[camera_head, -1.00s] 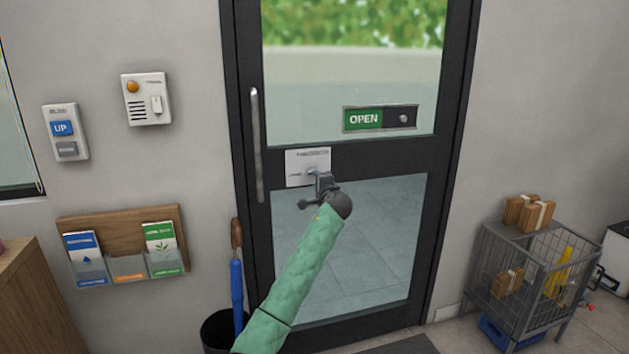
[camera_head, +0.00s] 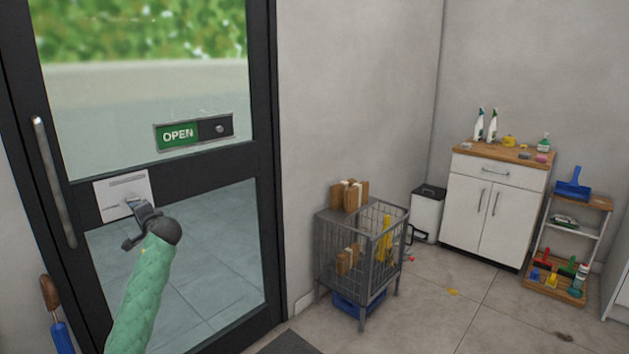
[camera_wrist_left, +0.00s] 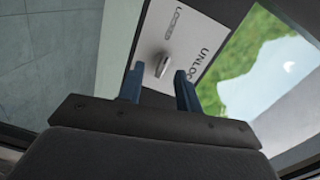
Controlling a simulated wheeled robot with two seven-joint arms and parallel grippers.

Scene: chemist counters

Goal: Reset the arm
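My left arm, in a green quilted sleeve, reaches up from the bottom left in the head view. Its gripper (camera_head: 138,217) is in front of the white lock plate (camera_head: 111,197) on the glass door. In the left wrist view the gripper's two dark blue fingers (camera_wrist_left: 159,88) stand apart with nothing between them. The lock plate (camera_wrist_left: 196,62) shows the words LOCKED and UNLOCK, and its small metal thumb-turn (camera_wrist_left: 159,65) lies just beyond the fingertips, apparently clear of them. My right gripper is not in view.
The dark-framed door has a vertical handle (camera_head: 54,180) and an OPEN slider sign (camera_head: 194,132). A wire cart (camera_head: 362,250) with parcels stands right of it. A white bin (camera_head: 428,217), cabinet (camera_head: 490,215) and shelf rack (camera_head: 566,250) line the back. Floor between is mostly clear.

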